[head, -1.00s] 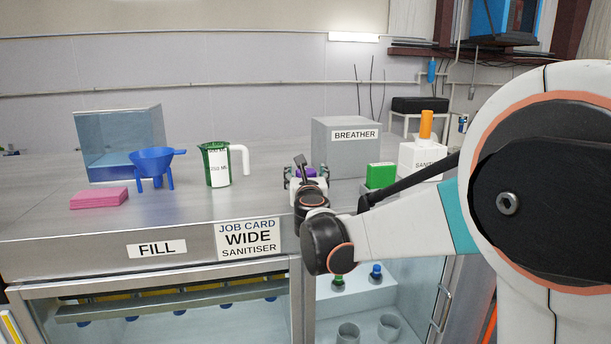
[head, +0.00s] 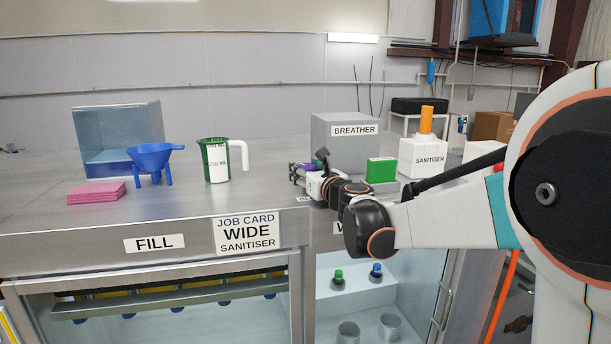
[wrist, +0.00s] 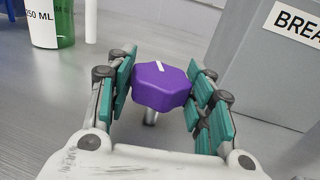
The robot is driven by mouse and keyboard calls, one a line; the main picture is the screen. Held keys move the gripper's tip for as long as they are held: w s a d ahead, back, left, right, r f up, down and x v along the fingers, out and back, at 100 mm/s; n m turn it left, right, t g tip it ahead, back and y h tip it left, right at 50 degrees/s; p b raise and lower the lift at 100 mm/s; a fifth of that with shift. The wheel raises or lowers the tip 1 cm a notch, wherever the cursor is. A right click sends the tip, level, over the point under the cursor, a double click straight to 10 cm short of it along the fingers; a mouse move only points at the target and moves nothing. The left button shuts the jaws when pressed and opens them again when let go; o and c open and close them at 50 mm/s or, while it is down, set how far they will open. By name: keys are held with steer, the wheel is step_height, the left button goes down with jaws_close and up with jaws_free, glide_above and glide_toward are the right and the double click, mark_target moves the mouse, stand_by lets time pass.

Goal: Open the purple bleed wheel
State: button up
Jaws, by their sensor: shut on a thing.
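The purple bleed wheel (wrist: 160,88) is a lobed knob with a white line on top, on a short metal stem. In the wrist view it sits between the two green-padded fingers of my gripper (wrist: 163,95), which are shut on it from both sides. My wrist and fingers hide most of the wheel there.
A green block (head: 381,170) and a white SANITISER jug (head: 421,159) with an orange top stand right of my gripper. A green measuring jug (head: 214,162), blue funnel (head: 153,163), pink cloths (head: 96,193) and clear tank (head: 118,140) stand left. Bench space between measuring jug and gripper is clear.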

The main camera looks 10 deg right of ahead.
mark_target(306, 165)
steer(key=n+g+y+b, duration=0.1)
steer(key=n+y, duration=0.1)
steer(key=y, duration=0.1)
steer(key=n+g+y, duration=0.1)
steer(key=n+y, duration=0.1)
steer(key=y, duration=0.1)
steer(key=shift+d+b, duration=0.15)
steer(key=shift+b, duration=0.2)
steer(key=shift+n+g+y+b, duration=0.3)
steer(key=shift+n+g+y, duration=0.7)
steer(key=shift+y, duration=0.2)
steer(key=o, duration=1.1)
steer(key=shift+r, duration=0.1)
step_height(306, 165, up, 10)
steer(key=shift+f, duration=0.1)
